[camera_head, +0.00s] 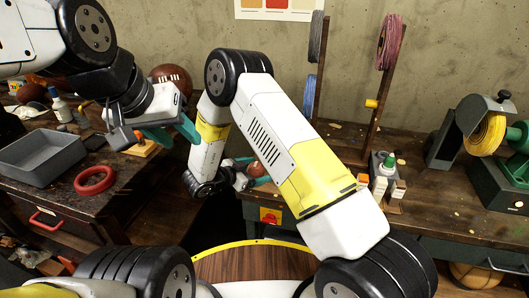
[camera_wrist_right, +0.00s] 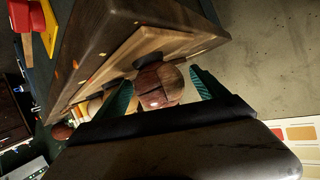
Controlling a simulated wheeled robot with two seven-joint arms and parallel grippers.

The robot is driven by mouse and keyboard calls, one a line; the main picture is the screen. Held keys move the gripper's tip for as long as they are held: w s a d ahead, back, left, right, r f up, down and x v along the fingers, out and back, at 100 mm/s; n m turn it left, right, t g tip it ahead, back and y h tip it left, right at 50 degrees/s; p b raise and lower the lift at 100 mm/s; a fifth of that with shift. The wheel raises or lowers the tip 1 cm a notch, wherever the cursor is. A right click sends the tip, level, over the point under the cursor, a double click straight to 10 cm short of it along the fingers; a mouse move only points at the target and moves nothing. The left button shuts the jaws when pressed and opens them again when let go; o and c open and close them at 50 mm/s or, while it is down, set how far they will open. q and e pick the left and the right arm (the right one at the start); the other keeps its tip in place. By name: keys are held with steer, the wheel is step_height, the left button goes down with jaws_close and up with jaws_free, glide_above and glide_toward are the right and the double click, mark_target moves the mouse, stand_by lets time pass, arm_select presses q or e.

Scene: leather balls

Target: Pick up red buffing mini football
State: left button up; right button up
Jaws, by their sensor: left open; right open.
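A small reddish-brown panelled ball (camera_wrist_right: 158,85), which looks like the mini football, sits between the two teal fingers of my right gripper (camera_wrist_right: 161,78) in the right wrist view. The fingers are apart, with a visible gap on the ball's right side; contact on the left side is unclear. In the head view the ball (camera_head: 257,169) shows small at the right gripper (camera_head: 252,173), near the workbench edge, partly covered by my right arm. My left gripper (camera_head: 184,138) is open and empty above the left table, near its right edge.
A larger brown football (camera_head: 172,80) stands at the back left. A grey bin (camera_head: 42,158) and a red ring (camera_head: 95,180) lie on the left table (camera_head: 118,217). Glue bottles (camera_head: 386,168) and a buffing machine (camera_head: 486,134) stand on the right bench.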

steer(key=c, duration=1.3)
steer(key=shift+r, duration=0.15)
